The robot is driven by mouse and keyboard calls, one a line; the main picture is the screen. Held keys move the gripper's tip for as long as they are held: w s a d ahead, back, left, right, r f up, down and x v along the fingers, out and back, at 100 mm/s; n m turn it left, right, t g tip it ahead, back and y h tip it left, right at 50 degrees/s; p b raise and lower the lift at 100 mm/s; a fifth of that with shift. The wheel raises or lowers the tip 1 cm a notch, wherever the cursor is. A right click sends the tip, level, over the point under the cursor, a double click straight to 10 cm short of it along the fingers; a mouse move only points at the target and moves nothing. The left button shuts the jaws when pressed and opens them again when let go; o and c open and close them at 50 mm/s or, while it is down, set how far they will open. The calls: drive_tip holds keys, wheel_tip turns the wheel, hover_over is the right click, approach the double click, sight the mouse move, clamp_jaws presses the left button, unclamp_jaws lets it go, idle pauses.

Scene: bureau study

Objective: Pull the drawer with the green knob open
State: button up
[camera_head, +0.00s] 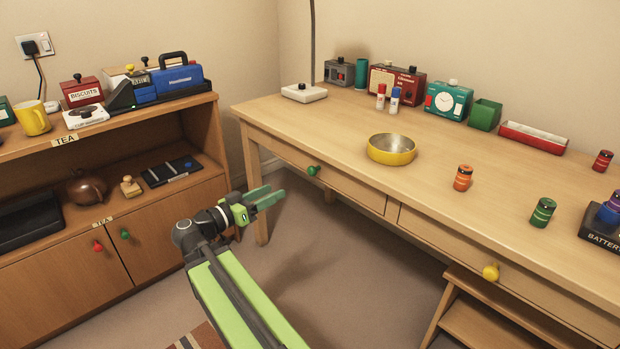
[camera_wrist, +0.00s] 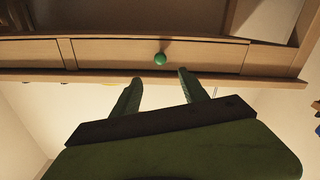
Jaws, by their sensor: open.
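The drawer (camera_head: 345,188) with the green knob (camera_head: 313,170) is at the left of the desk front and looks shut. In the wrist view the drawer (camera_wrist: 205,56) spans the upper part, with the green knob (camera_wrist: 160,58) near its middle. My gripper (camera_head: 273,197) is open and empty, to the left of the knob and a little lower in the head view. In the wrist view my gripper (camera_wrist: 160,82) has its two fingers spread below the knob, which lies between their lines but apart from them.
A second drawer with a yellow knob (camera_head: 490,272) is to the right, above a wooden step (camera_head: 480,318). A yellow bowl (camera_head: 391,149) stands on the desk (camera_head: 330,118). The left cabinet also has a green knob (camera_head: 125,234) and a red one (camera_head: 97,246). Floor before the desk is free.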

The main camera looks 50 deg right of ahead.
sight(309, 174)
drive_tip(key=d, duration=1)
drive_tip(key=s+d, duration=0.1)
drive_tip(key=d, duration=0.4)
drive_tip(key=shift+d, duration=0.15)
clamp_jaws()
idle(0.6)
